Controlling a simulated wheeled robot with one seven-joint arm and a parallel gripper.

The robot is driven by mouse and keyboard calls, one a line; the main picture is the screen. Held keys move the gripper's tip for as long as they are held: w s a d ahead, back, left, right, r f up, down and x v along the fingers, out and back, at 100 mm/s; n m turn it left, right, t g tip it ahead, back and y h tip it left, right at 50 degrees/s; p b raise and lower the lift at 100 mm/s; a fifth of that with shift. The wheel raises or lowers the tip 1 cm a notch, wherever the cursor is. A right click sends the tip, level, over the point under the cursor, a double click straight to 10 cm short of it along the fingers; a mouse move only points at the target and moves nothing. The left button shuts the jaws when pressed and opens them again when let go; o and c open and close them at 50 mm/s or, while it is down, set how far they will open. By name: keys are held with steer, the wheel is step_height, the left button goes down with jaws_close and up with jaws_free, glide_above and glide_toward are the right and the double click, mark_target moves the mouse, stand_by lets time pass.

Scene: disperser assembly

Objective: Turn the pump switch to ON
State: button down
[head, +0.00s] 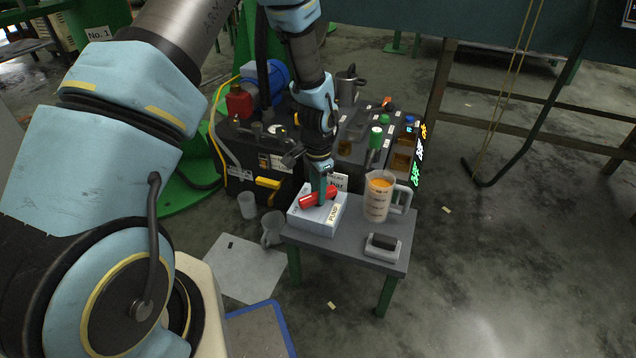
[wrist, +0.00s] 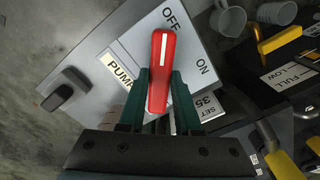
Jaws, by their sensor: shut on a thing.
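The pump switch is a red handle (head: 318,197) on top of a pale box (head: 305,221) labelled PUMP, on a small grey table. In the wrist view the red handle (wrist: 160,62) has a white line whose far end lies beside the word OFF. The word ON is printed further right on the box top (wrist: 187,52). My gripper (head: 320,186) reaches down onto the handle from above. In the wrist view my gripper (wrist: 158,90) has its two green fingers on either side of the handle's near part, shut on it. The handle's underside is hidden.
A pitcher of orange liquid (head: 377,205) stands right of the box, with a small device with a dark top (head: 384,246) in front of it on the grey table (head: 345,251). Dark machinery with a yellow lever (head: 268,183) stands behind. Grey cups (head: 247,205) are at left.

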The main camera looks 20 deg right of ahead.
steer(key=m+p, duration=0.4)
steer(key=m, duration=0.1)
steer(key=shift+r+m, duration=0.2)
steer(key=shift+m, duration=0.1)
steer(key=shift+f+m+p, duration=0.1)
steer(key=shift+m+p, duration=1.3)
steer(key=shift+m, duration=0.8)
steer(key=shift+d, duration=0.1)
steer(key=c, duration=0.6)
jaws_free()
steer(key=shift+f, duration=0.1)
step_height(320, 180, up, 11)
steer(key=p, duration=0.2)
steer(key=shift+f, duration=0.1)
